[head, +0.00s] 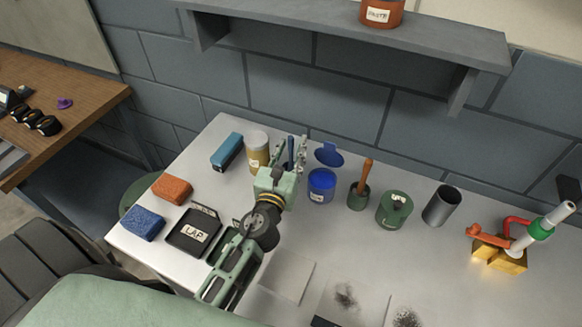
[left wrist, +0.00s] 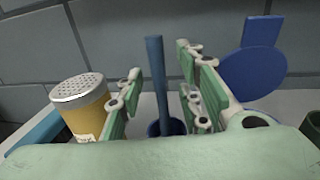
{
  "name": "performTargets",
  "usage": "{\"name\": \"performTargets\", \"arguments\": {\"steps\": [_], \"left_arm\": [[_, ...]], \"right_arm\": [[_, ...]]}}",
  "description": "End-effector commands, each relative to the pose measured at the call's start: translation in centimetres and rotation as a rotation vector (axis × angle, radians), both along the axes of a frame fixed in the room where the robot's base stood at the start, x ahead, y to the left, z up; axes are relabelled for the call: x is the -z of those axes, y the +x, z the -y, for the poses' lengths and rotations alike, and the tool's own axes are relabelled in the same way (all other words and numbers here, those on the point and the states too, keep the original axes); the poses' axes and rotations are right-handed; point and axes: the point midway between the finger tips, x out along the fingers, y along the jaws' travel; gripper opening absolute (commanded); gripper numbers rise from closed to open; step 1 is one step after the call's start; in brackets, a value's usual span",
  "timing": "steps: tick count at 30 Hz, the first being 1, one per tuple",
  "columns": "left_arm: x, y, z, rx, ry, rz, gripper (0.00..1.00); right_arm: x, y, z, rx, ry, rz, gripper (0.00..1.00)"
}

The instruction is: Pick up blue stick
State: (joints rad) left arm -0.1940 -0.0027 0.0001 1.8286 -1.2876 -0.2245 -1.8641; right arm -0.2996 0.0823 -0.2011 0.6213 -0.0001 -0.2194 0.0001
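The blue stick (head: 291,146) stands upright at the back of the grey table. In the left wrist view the stick (left wrist: 157,75) rises from a small dark blue holder (left wrist: 154,128). My left gripper (head: 291,160) is open, with its fingers to the left and right of the stick. In the left wrist view a gap shows between the stick and each finger. The gripper body hides the holder in the head view. My right gripper is not in view.
A yellow shaker (head: 257,148) stands close left of the gripper. A blue jar (head: 321,184) and a blue disc with a tab (head: 329,154) are close on the right. A shelf (head: 350,32) overhangs behind. A black LAP tray (head: 190,240) lies front left.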

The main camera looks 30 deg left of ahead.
Motion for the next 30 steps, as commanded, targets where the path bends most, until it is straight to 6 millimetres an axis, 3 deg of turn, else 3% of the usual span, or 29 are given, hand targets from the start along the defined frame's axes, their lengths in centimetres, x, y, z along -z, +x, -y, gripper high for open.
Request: {"name": "performTargets", "arguments": {"steps": [5, 16, 30], "left_arm": [[0.02, -0.02, 0.01, 0.000, -0.001, 0.000, 0.33], [0.00, -0.03, 0.03, 0.000, -0.001, 0.000, 0.00], [-0.63, -0.01, 0.02, 0.001, 0.001, 0.003, 0.00]], "right_arm": [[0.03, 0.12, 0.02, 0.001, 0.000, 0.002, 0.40], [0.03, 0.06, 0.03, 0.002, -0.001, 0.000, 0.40], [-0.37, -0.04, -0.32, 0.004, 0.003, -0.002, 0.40]]}}
